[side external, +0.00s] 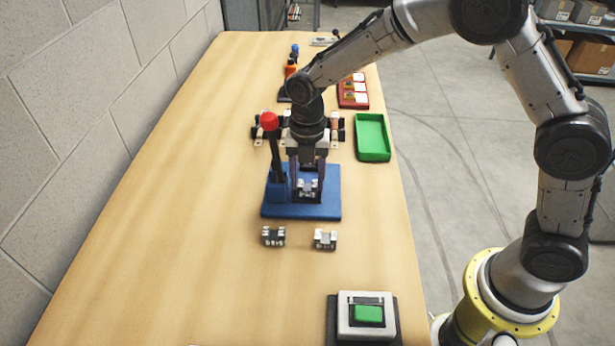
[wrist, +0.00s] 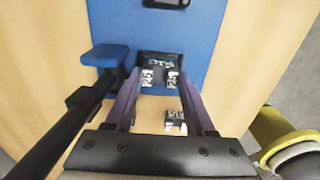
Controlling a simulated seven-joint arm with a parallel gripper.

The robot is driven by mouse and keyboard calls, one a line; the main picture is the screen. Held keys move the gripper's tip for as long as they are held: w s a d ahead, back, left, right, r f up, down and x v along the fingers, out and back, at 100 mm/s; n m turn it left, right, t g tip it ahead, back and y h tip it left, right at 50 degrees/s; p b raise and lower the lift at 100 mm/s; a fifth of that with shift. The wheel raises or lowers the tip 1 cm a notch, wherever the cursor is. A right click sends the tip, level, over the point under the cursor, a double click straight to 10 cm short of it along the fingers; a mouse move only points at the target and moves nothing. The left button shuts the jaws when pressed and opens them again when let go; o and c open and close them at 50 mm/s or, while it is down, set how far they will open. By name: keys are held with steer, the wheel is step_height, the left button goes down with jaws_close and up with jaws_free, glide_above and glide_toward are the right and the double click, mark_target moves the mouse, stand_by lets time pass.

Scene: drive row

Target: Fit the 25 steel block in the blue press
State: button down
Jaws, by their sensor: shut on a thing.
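The blue press (side external: 328,207) stands mid-table, with a black lever and red knob (side external: 268,121) rising at its left. My gripper (side external: 307,187) points down over the press base. It is shut on a steel block (side external: 308,188) with pale labelled ends and a dark middle. In the wrist view, my gripper (wrist: 160,78) has purple fingers on either side of this block (wrist: 147,78), and its end labels appear to read 25. The block is over the blue base (wrist: 205,50). Whether it touches the base or hangs just above, I cannot tell.
Two similar blocks, one left (side external: 273,237) and one right (side external: 325,239), lie in front of the press. A green-button box (side external: 368,314) stands nearest the camera. The table's left side is clear.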

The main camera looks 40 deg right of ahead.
steer(key=shift+f, duration=0.45)
stand_by(0.6)
steer(key=shift+c, duration=0.8)
jaws_free()
step_height(320, 180, up, 14)
steer(key=shift+d+f, duration=0.1)
